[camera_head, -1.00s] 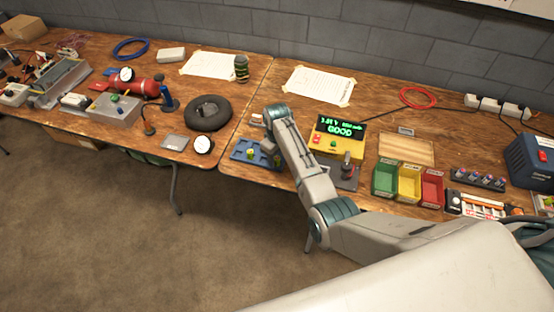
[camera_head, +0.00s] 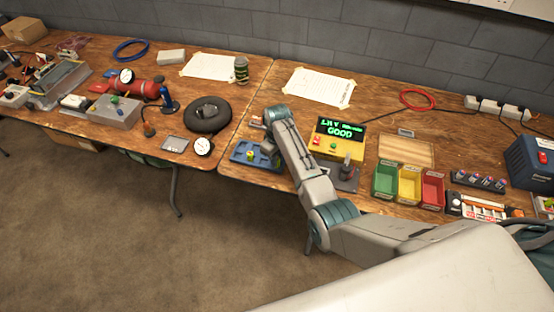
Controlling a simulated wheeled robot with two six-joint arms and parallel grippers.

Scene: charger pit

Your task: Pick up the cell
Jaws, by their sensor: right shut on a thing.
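My right arm reaches from the lower right to the blue tray (camera_head: 240,158) at the front edge of the table. My right gripper (camera_head: 269,150) points down at the right part of this tray. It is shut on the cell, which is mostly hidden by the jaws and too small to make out. A small yellow piece (camera_head: 250,155) shows in the tray just left of the jaws. The yellow tester (camera_head: 325,150), right of my arm, has a lit green display reading GOOD. My left gripper is not in view.
Green (camera_head: 385,180), yellow (camera_head: 408,185) and red (camera_head: 432,189) bins stand right of the tester. A black rack (camera_head: 478,180) holds several purple-topped cells. A black tyre-like ring (camera_head: 207,114) and a round gauge (camera_head: 203,146) lie to the left.

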